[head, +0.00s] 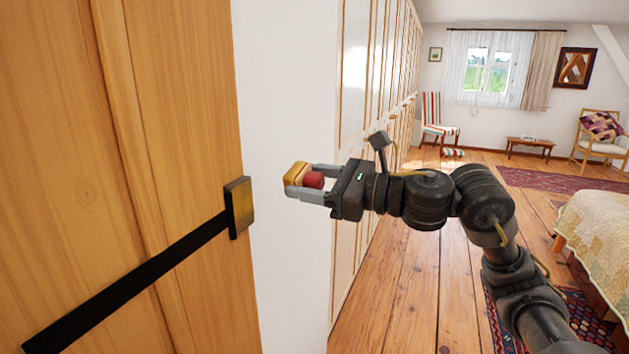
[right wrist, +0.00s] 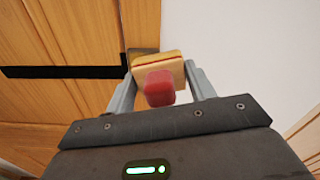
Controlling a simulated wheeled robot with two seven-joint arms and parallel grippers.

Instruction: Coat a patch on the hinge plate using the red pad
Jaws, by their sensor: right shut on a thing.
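The hinge plate (head: 238,207) is a small dark plate with a brownish face at the edge of the wooden door, at the end of a black strap (head: 130,288). My right gripper (head: 298,182) is shut on the red pad, a tan block (head: 295,174) with a red knob (head: 313,180). It holds the pad in the air, right of the plate and apart from it in the head view. In the right wrist view the pad (right wrist: 158,75) has a red stripe and partly hides the hinge plate (right wrist: 131,55) behind it. My left gripper is out of view.
The wooden door (head: 75,130) fills the left, with a white wall (head: 287,80) beside it. A long panelled wardrobe (head: 378,70) runs back behind my gripper. A bed (head: 600,220) stands at right. The wooden floor (head: 410,275) has open room.

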